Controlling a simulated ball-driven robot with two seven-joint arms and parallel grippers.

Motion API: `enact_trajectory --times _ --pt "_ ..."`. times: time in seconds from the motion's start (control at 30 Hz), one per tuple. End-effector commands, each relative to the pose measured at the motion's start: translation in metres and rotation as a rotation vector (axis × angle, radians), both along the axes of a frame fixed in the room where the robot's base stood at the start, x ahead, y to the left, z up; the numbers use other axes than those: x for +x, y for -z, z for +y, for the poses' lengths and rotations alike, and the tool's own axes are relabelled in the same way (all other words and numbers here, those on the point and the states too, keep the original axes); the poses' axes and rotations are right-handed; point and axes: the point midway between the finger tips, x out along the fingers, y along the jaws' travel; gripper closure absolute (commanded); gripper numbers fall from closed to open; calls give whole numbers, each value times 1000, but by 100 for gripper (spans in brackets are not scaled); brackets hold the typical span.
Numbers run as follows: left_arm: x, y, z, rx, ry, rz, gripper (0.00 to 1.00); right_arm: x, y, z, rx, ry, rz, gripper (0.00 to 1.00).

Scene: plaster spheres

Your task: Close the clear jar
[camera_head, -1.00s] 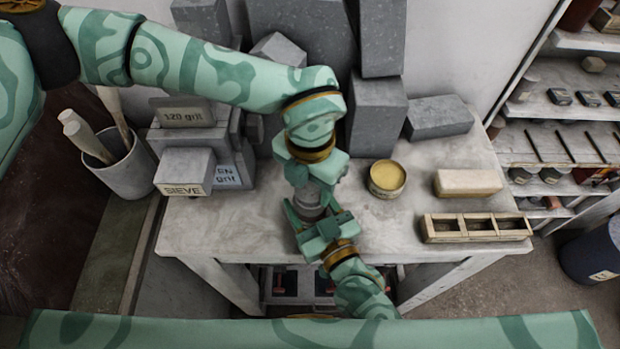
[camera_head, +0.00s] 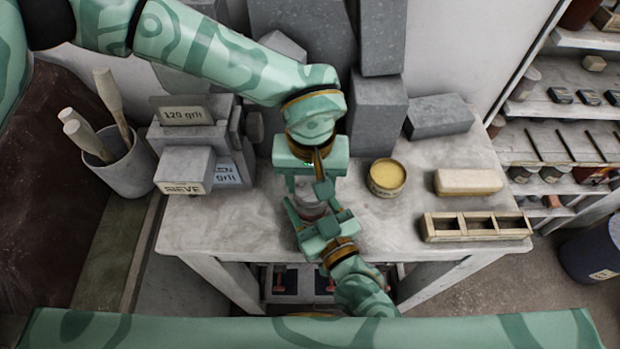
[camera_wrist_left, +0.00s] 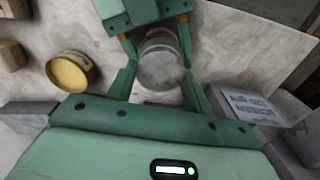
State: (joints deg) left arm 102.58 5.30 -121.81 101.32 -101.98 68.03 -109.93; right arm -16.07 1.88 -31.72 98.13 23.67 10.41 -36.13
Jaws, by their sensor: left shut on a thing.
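The clear jar (camera_head: 313,208) stands near the front of the pale table, partly hidden by both grippers. It also shows in the left wrist view (camera_wrist_left: 158,40). A round greyish lid (camera_wrist_left: 161,72) is over its mouth; whether it is fully seated I cannot tell. My left gripper (camera_head: 311,188) comes from above, its fingers on both sides of the lid, shut on it. It also shows in the wrist view (camera_wrist_left: 162,88). My right gripper (camera_head: 318,216) reaches from the front, its fingers on both sides of the jar, shut on its body.
An open tin with yellow contents (camera_head: 386,177) stands right of the jar. Beyond are a pale block (camera_head: 468,182) and a wooden divided box (camera_head: 475,227). Grey blocks (camera_head: 378,118) stand behind. Labelled grey boxes (camera_head: 186,168) and a tool pot (camera_head: 127,172) are left.

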Motion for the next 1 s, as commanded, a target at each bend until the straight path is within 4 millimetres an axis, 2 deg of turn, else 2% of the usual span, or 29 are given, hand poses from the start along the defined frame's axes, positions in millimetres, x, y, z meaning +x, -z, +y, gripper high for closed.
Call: enact_trajectory --times 0.1,0.2,0.3,0.4,0.5,0.73,0.77,0.83,1.0 --pt "1 -1 -1 1 382 -4 70 0 1 0 0 0 1 100" --pt "1 0 -1 1 685 -3 70 0 1 0 -1 0 2 100" --pt "0 -1 -2 5 927 -5 70 0 1 0 -1 0 2 100" --pt "0 -1 -2 6 1071 -5 70 -1 1 0 -1 0 2 100" --pt "0 0 -2 2 1124 -6 70 -1 1 0 -1 -1 2 100" --pt "0 0 -2 0 1126 -6 70 -1 1 0 -1 -1 2 100" --pt "0 0 -2 0 1126 -6 47 -1 1 0 -1 -1 2 100" --pt "0 0 -2 0 1125 -5 28 -1 1 0 -1 -1 2 100" --pt "-1 0 -2 0 1125 -4 28 -1 1 0 -1 -1 2 100"
